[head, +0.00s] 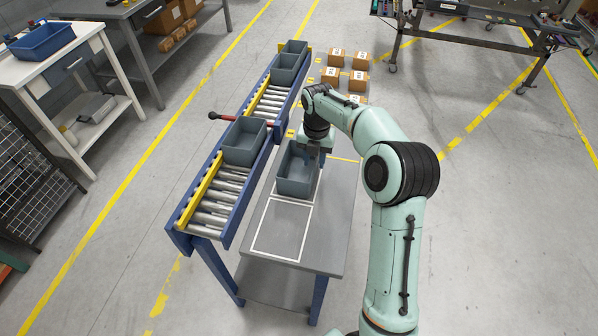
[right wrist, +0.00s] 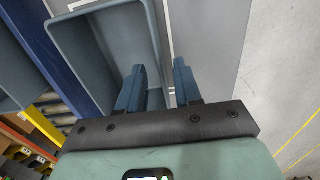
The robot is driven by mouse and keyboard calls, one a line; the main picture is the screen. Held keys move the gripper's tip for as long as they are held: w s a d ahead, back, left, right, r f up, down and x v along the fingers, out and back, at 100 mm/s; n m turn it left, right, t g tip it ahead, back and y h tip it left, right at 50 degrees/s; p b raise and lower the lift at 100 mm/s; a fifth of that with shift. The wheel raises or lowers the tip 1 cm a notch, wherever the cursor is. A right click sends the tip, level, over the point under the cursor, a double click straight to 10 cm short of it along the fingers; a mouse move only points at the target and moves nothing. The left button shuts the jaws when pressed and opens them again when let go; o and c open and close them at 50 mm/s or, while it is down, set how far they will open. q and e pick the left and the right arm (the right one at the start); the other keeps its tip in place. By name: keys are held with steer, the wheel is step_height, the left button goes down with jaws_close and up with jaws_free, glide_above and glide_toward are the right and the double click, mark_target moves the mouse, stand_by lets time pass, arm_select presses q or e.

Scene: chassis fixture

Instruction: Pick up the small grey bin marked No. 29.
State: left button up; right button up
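A small grey bin (head: 297,181) stands upright on the grey side table, at the far end of a white outlined rectangle. No number is readable on it. My right gripper (head: 317,152) is at the bin's far right part, pointing down. In the right wrist view the bin (right wrist: 95,45) fills the upper left. There my right gripper (right wrist: 160,70) is open, with one blue finger inside the bin and the other outside, the side wall between them. A gap shows between the fingers, and I cannot tell whether either touches the wall. My left gripper is not in view.
A roller conveyor (head: 212,208) runs along the table's left side, carrying another grey bin (head: 245,141) close by and more at its far end (head: 285,68). A red-tipped rod (head: 222,117) sticks out leftward. The table's near part (head: 282,230) is clear. Cardboard boxes (head: 358,80) stand beyond.

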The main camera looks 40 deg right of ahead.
mark_target(299, 169)
steer(key=shift+s+f, duration=0.15)
steer(key=shift+f, duration=2.55)
jaws_close()
